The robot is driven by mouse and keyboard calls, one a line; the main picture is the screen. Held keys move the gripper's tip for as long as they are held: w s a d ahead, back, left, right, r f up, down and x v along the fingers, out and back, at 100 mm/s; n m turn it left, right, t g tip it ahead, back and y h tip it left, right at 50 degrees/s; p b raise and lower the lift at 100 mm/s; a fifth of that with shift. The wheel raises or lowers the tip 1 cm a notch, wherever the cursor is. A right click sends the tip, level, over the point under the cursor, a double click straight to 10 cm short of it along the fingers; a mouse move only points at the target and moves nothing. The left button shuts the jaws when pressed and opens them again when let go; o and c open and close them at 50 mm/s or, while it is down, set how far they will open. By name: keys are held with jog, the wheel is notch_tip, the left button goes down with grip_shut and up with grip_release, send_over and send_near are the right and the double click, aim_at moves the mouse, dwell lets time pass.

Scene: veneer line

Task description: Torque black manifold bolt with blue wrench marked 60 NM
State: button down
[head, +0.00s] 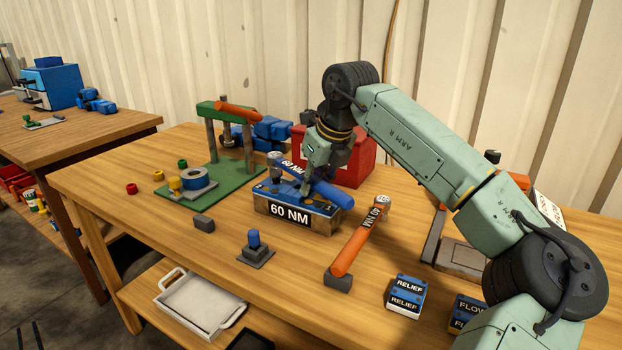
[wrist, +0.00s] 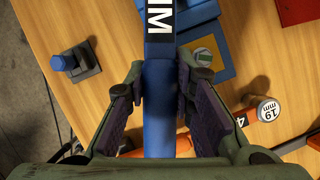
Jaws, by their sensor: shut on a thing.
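The blue wrench (head: 333,194), marked 60 NM, slants over a blue-topped block (head: 290,214) labelled 60 NM. Its grey head is at the upper left end. My gripper (head: 314,180) is shut on its handle, and in the wrist view the handle (wrist: 158,100) runs between the finger pads (wrist: 163,95). I cannot tell whether the wrench touches the block or hangs just above it. I cannot make out a black manifold bolt; the green plate (head: 216,196) left of the block carries a grey and blue round part and a yellow piece.
An orange wrench (head: 352,250) marked 40 NM lies right of the block. A red box (head: 360,165) stands close behind my gripper. A blue post on a dark base (head: 256,256) and blue RELIEF boxes (head: 406,294) stand in front. Bare wood shows at the front left.

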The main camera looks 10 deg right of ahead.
jog(key=shift+f+b, duration=0.65)
jog(key=shift+f, duration=0.15)
dwell(0.4)
jog(key=shift+a, duration=0.1)
jog(key=shift+s+a+f+b, duration=0.1)
jog(key=shift+b, duration=0.2)
jog(key=a+m+b, duration=0.1)
jog(key=s+a+m+h+b, duration=0.1)
jog(key=a, duration=0.1)
jog(key=a+m+b, duration=0.1)
jog(key=m+b, duration=0.1)
jog(key=shift+s+a+t+h, duration=0.25)
jog(key=shift+s+t+h, duration=0.05)
jog(key=shift+s, duration=0.05)
dwell(1.2)
